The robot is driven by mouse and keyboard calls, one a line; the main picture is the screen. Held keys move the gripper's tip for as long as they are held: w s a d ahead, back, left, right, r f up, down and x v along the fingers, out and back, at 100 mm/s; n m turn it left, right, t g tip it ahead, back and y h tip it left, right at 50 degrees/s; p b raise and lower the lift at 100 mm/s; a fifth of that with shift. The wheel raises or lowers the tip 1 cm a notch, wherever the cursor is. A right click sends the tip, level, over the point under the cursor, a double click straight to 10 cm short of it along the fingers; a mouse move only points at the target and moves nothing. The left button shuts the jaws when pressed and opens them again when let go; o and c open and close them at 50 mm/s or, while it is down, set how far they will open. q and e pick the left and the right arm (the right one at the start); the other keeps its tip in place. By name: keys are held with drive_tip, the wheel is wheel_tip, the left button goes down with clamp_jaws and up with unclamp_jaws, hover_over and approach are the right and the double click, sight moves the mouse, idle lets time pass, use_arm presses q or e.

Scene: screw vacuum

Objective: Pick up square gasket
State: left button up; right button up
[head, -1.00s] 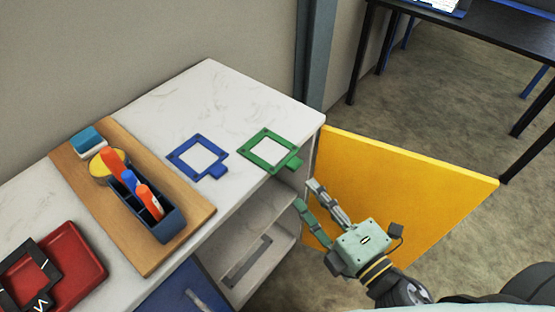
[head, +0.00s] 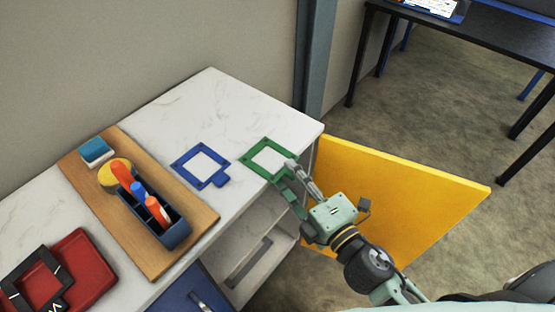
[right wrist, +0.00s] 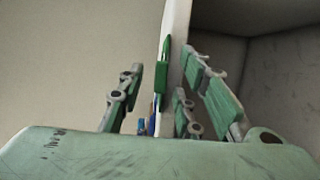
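A green square gasket (head: 256,159) lies flat near the right end of the white counter, its tab side toward the front edge. It shows edge-on in the right wrist view (right wrist: 164,66). A blue square gasket (head: 186,177) lies to its left. My right gripper (head: 288,177) is at the counter's front edge by the green gasket and covers its tab. In the right wrist view its fingers (right wrist: 166,88) stand apart, with the counter edge and the green gasket between them. I cannot tell whether they touch it. My left gripper is not in view.
A wooden board (head: 143,248) holds a dark pen holder (head: 176,234) and a blue-white block (head: 96,152). A red tray (head: 92,262) with a black frame (head: 15,295) is at the left. A yellow door panel (head: 420,190) stands open at right; an open shelf (head: 232,250) lies below the counter.

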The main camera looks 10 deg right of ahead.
drive_tip(key=shift+c, duration=0.4)
clamp_jaws()
drive_tip(key=shift+r, duration=0.1)
drive_tip(key=shift+r, duration=0.25)
wheel_tip(320, 180, up, 4)
drive_tip(key=shift+f+p, duration=0.15)
drive_tip(key=shift+p, duration=0.8)
drive_tip(key=s+d+r+p, duration=0.1)
drive_tip(key=s+d+r, duration=0.5)
drive_tip(key=d, duration=0.3)
drive_tip(key=shift+s+d+r, duration=0.15)
drive_tip(key=shift+s+r, duration=0.05)
drive_tip(key=shift+s, duration=0.5)
